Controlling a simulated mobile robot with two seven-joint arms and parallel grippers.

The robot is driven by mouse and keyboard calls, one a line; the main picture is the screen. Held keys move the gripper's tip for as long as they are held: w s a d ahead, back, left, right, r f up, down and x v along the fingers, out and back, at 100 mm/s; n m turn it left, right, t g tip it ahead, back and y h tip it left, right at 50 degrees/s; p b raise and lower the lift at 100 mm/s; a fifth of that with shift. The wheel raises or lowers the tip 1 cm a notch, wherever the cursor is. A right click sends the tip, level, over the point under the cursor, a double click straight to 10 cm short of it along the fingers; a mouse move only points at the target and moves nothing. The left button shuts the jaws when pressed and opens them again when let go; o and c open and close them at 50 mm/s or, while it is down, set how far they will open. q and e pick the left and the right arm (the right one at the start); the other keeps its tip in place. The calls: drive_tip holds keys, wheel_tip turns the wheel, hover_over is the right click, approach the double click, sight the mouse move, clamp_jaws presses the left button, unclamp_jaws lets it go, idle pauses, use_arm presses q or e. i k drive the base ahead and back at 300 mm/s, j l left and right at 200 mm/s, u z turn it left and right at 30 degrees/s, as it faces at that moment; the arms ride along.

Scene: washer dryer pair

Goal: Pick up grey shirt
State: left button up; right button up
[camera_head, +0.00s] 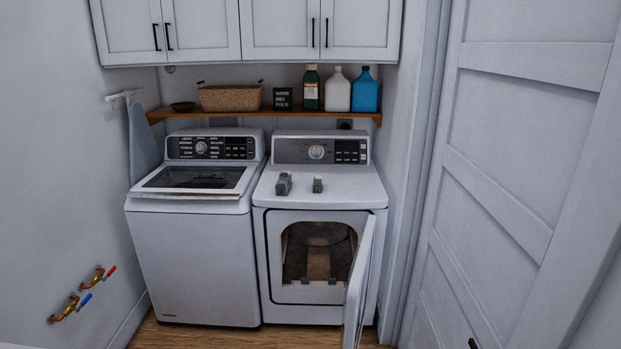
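No thing in view shows clearly as a grey shirt. Two small dark grey items stand on top of the dryer (345,193): a larger grey item (284,184) on the left and a smaller grey item (317,185) on the right. They are too small to tell whether either is cloth. The dryer's front door (358,284) is open, swung out to the right. Its drum (318,252) is dark with a brownish middle, and I cannot make out clothing in it. Neither of my grippers is in view.
A wooden shelf (222,115) above holds a basket (229,98) and bottles (337,92). Valves (72,307) stick out from the left wall. A panelled door (500,180) fills the right side.

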sight(282, 185)
drive_tip(key=i+j, duration=0.4)
drive_tip(key=i, duration=0.15)
drive_tip(key=i+j, duration=0.4)
drive_tip(key=i, duration=0.15)
drive_tip(key=i+j, duration=0.2)
drive_tip(key=i, duration=0.25)
drive_tip(key=i+j, duration=0.15)
drive_tip(key=i, duration=0.3)
drive_tip(key=i+j, duration=0.2)
drive_tip(key=i, duration=0.25)
